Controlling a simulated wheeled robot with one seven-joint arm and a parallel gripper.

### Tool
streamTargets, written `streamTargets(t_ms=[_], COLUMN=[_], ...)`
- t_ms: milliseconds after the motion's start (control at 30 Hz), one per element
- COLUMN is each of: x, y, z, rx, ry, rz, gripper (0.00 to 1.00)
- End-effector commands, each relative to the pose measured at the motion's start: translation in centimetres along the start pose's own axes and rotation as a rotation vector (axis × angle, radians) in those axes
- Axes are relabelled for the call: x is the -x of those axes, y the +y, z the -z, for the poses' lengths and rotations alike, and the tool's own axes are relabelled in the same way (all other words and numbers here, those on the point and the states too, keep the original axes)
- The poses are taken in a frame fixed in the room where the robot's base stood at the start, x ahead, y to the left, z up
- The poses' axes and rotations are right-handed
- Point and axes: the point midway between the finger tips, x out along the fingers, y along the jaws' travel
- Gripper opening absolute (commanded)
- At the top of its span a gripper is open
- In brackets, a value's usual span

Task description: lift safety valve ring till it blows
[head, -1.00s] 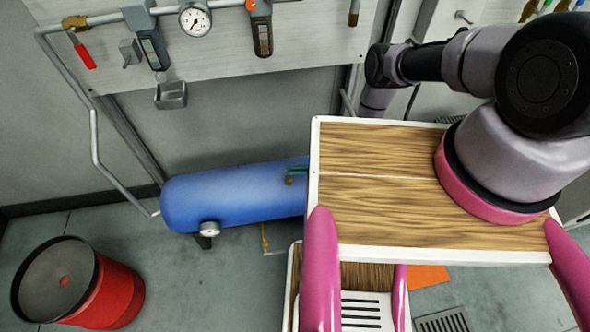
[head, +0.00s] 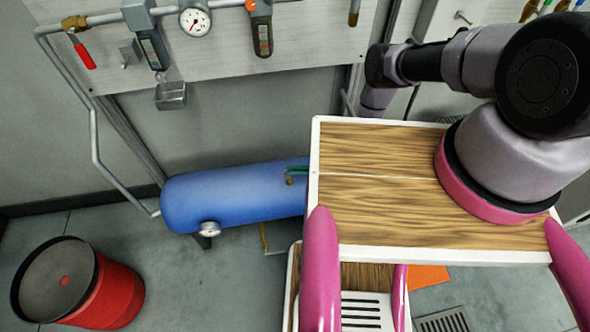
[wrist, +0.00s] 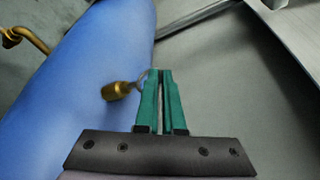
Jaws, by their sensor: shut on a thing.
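The brass safety valve (wrist: 118,91) sticks out from the side of the blue tank (wrist: 75,85) in the wrist view. A thin ring (wrist: 143,76) at the valve's end reaches to my gripper's green fingertips (wrist: 159,72). The fingers are nearly together, shut on the ring, whose far part they hide. In the head view the blue tank (head: 235,195) lies on its side below the wall panel. The brass valve (head: 289,180) shows small at its right part, with the green fingertips (head: 290,171) just above it. My wooden deck hides the tank's right end and the rest of my gripper.
A red drum (head: 110,295) stands on the floor at the lower left. A pressure gauge (head: 209,229) sits on the tank's front. The wall panel (head: 220,55) above carries pipes, another gauge and hanging devices. The floor between drum and tank is clear.

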Motion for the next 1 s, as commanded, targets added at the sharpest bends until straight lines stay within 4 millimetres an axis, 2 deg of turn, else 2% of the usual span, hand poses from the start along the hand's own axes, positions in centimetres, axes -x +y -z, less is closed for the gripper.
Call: streamTargets(t_ms=[700, 800, 1000], x=[0.4, 0.4, 0.3], y=[-1.0, -1.1, -1.1], z=[-0.6, -0.6, -0.6], rx=[0.0, 0.0, 0.0], ry=[0.001, 0.001, 0.0], rz=[-0.001, -0.001, 0.0], gripper=[0.0, 0.37, 0.37])
